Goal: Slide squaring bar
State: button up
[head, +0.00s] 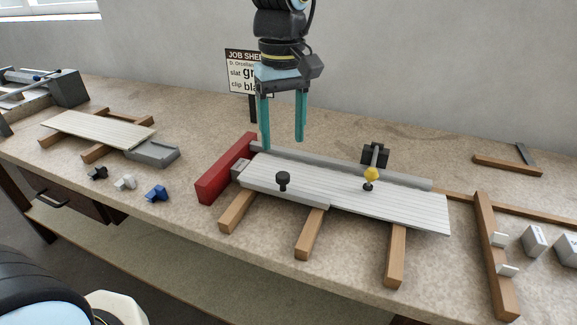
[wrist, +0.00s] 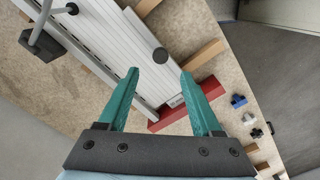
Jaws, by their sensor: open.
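A panel of pale slats (head: 345,193) lies on wooden supports. Along its front left edge runs a grey bar (head: 262,190) with an upright black knob (head: 283,179), which looks like the squaring bar. A red block (head: 222,172) stands at the panel's left end, and a grey fence (head: 350,168) runs along the back. My gripper (head: 283,144) is open and empty, pointing down above the panel's left part. In the wrist view, the knob (wrist: 160,55) shows just beyond and between the teal fingertips (wrist: 161,71), apart from them; the red block (wrist: 187,101) is partly hidden behind the fingers.
A clamp (head: 375,155) with a yellow tip stands at the panel's back right. Black, white and blue clips (head: 157,193) lie at the left, near another slat stack (head: 98,132). A job sheet sign (head: 241,72) stands behind my gripper. A wooden frame (head: 493,255) is at the right.

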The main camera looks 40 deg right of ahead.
aim_at(283, 174)
notch_tip(283, 174, down, 9)
jog(key=shift+r+p, duration=0.15)
jog(key=shift+p, duration=0.5)
jog(key=shift+c, duration=0.3)
jog(key=shift+w+a, duration=0.1)
grip_shut()
dwell(0.6)
